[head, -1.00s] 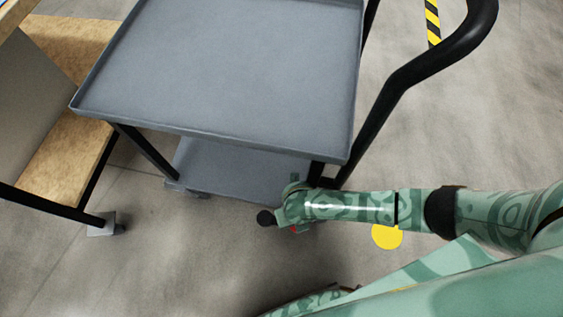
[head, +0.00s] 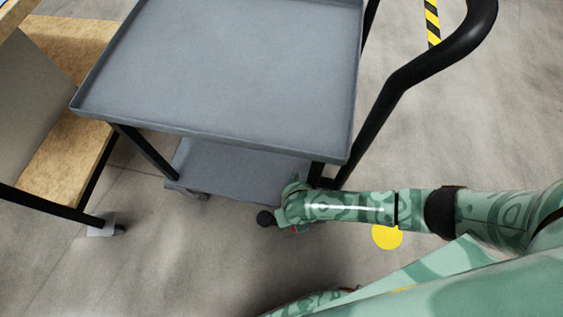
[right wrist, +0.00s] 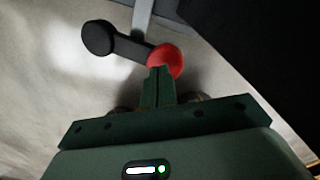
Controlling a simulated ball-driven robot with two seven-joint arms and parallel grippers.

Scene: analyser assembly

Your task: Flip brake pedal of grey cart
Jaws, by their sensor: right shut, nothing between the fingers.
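The grey cart (head: 225,70) stands ahead in the head view, its lower shelf (head: 235,170) partly hidden under the top tray. In the right wrist view, a black lever (right wrist: 128,45) with a round end joins a red rounded part (right wrist: 166,59), apparently the brake pedal. A bit of red (head: 294,229) and a black round end (head: 265,217) show by my right wrist in the head view. My right gripper (right wrist: 160,76) is shut and empty, its tips over the lower edge of the red part; contact cannot be told. My left gripper is out of view.
The cart's black handle (head: 400,80) rises at the right. A wooden-shelved bench (head: 75,155) with a black frame stands close on the left. A yellow floor dot (head: 387,237) lies below my forearm. The floor in front of the cart is open.

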